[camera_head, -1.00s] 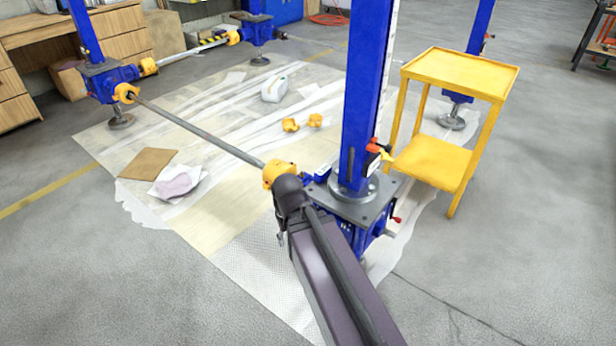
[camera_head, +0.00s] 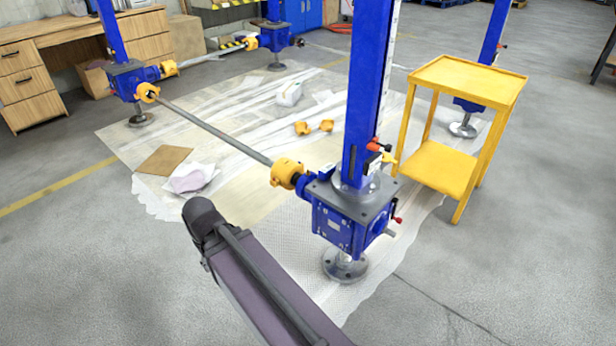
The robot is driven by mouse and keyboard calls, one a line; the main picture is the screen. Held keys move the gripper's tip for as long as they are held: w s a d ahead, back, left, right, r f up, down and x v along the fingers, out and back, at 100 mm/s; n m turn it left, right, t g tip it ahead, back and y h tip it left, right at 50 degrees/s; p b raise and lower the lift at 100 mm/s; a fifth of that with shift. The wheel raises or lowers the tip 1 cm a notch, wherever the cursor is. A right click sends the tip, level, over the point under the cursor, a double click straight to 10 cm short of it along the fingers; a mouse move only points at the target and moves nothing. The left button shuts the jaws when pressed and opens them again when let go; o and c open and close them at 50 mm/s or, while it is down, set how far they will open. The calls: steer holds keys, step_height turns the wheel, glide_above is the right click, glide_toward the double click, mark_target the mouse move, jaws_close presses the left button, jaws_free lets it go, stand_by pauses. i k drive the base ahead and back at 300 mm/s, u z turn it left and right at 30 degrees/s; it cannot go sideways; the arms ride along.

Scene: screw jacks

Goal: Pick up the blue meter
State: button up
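No separate blue meter can be clearly made out. The nearest blue screw jack has an upright blue column (camera_head: 366,90) with a white scale strip (camera_head: 388,45) along its side. Its blue gearbox (camera_head: 340,222) sits under a grey flange plate on a round foot. A small red and black part (camera_head: 376,146) shows at the column's lower right side; I cannot tell what it is. My dark arm link reaches up from the bottom, left of this jack and apart from it in the picture. My gripper is out of view.
A yellow two-shelf cart (camera_head: 468,75) stands right of the near jack. A grey shaft (camera_head: 215,130) with yellow couplings (camera_head: 287,172) runs to the far left jack (camera_head: 130,78). Sheeting with a brown board (camera_head: 164,159) and yellow parts (camera_head: 314,127) covers the floor. Grey floor at right is clear.

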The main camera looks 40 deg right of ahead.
mark_target(325, 172)
steer(key=u, duration=0.55)
steer(key=k, duration=1.4)
steer(key=z, duration=0.5)
steer(key=i, duration=1)
steer(key=u, duration=0.05)
